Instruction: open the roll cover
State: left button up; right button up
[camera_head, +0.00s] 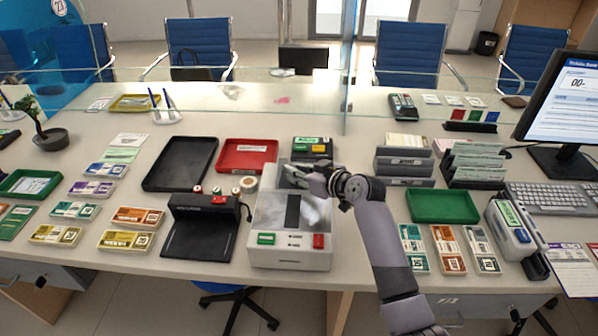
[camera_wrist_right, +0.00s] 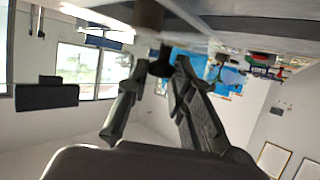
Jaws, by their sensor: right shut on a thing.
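The white machine (camera_head: 262,254) stands at the middle of the counter, with a green and a red key on its front. Its roll cover (camera_head: 268,208) is a pale glossy panel on top with a dark strip down the middle. I cannot tell how far it is raised. My right gripper (camera_head: 301,174) is at the machine's back edge, its arm coming in from the right. In the right wrist view, the right gripper's fingers (camera_wrist_right: 158,80) close around a dark knob (camera_wrist_right: 160,65) under a pale surface. The fingers partly hide this contact. My left gripper is out of view.
A black device (camera_head: 205,225) stands close left of the machine, with small rolls behind it. Black (camera_head: 152,180) and red (camera_head: 233,163) trays lie behind. A green tray (camera_head: 430,219) and card stacks lie right, beyond my arm. A glass screen (camera_head: 350,90) stands at the back.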

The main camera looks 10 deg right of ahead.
grip_shut()
